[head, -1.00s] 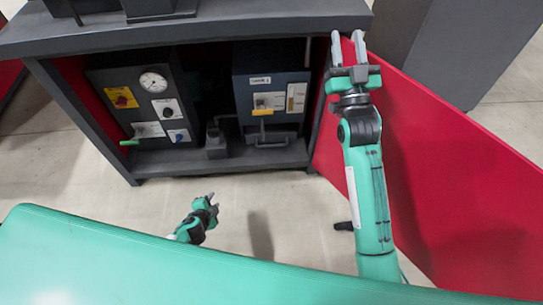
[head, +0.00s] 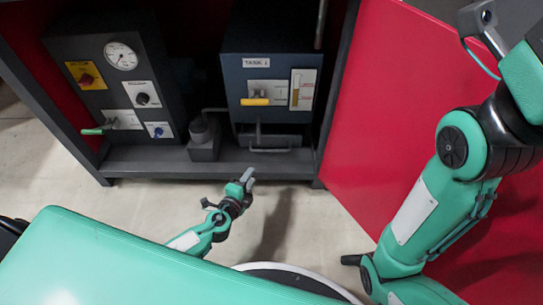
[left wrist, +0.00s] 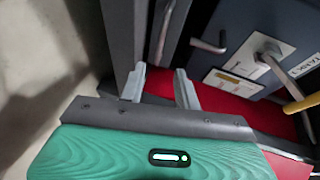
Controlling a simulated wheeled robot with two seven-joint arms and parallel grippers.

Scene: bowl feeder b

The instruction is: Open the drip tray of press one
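A dark blue unit (head: 268,60) stands in the right half of the open cabinet, with a label that looks like TANK 1. It has a yellow lever (head: 256,101) and, low on its front, a grey bar handle (head: 270,150). My left gripper (head: 247,178) is below and in front of the unit, apart from the handle. In the left wrist view its two fingers (left wrist: 160,82) are apart with nothing between them. My right arm is at the right; its fingers are out of frame.
A dark unit (head: 115,90) with a gauge and knobs stands at the cabinet's left. The red door (head: 400,95) stands open at the right. The floor in front is clear.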

